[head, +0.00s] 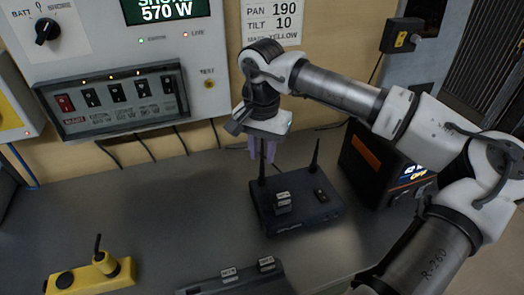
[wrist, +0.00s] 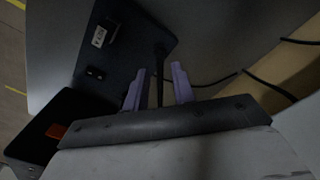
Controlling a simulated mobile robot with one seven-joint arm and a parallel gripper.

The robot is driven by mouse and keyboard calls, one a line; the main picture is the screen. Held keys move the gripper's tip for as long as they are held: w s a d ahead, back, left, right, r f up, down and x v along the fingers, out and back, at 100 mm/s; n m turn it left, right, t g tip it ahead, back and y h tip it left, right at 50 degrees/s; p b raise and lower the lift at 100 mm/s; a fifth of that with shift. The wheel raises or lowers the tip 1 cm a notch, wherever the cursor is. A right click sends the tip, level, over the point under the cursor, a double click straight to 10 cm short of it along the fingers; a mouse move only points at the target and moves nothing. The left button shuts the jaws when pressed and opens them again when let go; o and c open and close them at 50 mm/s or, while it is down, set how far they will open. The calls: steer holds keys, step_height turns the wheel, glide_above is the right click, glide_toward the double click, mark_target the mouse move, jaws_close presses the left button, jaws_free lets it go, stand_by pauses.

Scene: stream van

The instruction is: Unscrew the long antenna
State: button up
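A dark box (head: 300,212) stands on the grey worktop with two upright black antennas at its rear corners. The left antenna (head: 262,172) rises into my gripper, which hides its top; the right antenna (head: 315,157) stands free. My gripper (head: 262,152) points down above the left rear corner of the box. In the wrist view my two purple fingers (wrist: 159,88) are apart, with the left antenna (wrist: 160,65) between them. I see a gap on both sides of it, so the fingers do not appear to grip it. I cannot tell which antenna is longer.
A dark case (head: 368,158) with an orange label stands right of the box. A yellow device (head: 92,276) and a low dark unit (head: 235,283) lie in front. A switch panel (head: 115,98) is on the wall behind, cables hanging below. The worktop's left middle is clear.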

stand_by(0.3)
steer(key=shift+m+b, duration=0.8)
steer(key=shift+m, duration=1.2)
steer(key=shift+m+b, duration=0.5)
steer(key=shift+m, duration=1.5)
steer(key=shift+b, duration=0.3)
steer(key=shift+m+b, duration=0.65)
steer(key=shift+m, duration=1.35)
